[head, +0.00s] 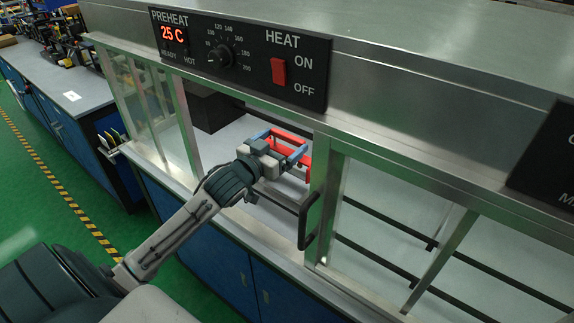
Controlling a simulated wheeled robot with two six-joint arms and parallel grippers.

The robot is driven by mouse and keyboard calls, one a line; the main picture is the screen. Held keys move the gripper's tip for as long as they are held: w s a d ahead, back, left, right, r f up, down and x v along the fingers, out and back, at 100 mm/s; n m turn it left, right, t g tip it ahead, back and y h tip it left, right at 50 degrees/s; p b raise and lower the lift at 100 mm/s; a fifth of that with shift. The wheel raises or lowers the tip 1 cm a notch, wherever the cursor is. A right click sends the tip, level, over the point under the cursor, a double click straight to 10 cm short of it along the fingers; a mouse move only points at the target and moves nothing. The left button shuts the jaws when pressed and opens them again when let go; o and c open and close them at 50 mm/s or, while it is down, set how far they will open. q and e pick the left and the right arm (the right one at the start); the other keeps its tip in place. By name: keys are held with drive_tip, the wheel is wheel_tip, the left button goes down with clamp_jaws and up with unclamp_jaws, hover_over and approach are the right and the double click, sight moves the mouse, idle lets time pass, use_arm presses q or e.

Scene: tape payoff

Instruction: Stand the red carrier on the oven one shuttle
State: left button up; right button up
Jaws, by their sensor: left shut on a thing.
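The red carrier (304,161) is a small red frame inside the oven opening, in the head view. My left gripper (284,147), with blue fingers, reaches in through the opening and is shut on the red carrier. The fingers and wrist hide part of the carrier. Dark rails (276,198) run along the inside of the oven, low and close to the carrier. I cannot tell whether the carrier touches anything beneath it, and I cannot make out a distinct shuttle. My right gripper is not in view.
The oven's metal front has a control panel (240,55) reading 25 C and a red heat switch (279,71). A door frame with a dark handle (309,222) stands just right of the gripper. A dark block (211,110) sits inside at left. A cluttered bench (62,82) is farther left.

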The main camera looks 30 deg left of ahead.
use_arm(q)
wheel_tip(320, 180, down, 6)
drive_tip(key=shift+f+p, duration=0.15)
drive_tip(key=shift+p, duration=0.25)
drive_tip(key=o, duration=0.8)
drive_tip(key=shift+s, duration=0.1)
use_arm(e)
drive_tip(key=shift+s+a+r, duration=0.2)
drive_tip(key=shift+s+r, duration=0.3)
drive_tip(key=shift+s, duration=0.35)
use_arm(q)
drive_tip(key=s+b, duration=0.2)
drive_tip(key=s, duration=1)
drive_tip(key=shift+a, duration=0.4)
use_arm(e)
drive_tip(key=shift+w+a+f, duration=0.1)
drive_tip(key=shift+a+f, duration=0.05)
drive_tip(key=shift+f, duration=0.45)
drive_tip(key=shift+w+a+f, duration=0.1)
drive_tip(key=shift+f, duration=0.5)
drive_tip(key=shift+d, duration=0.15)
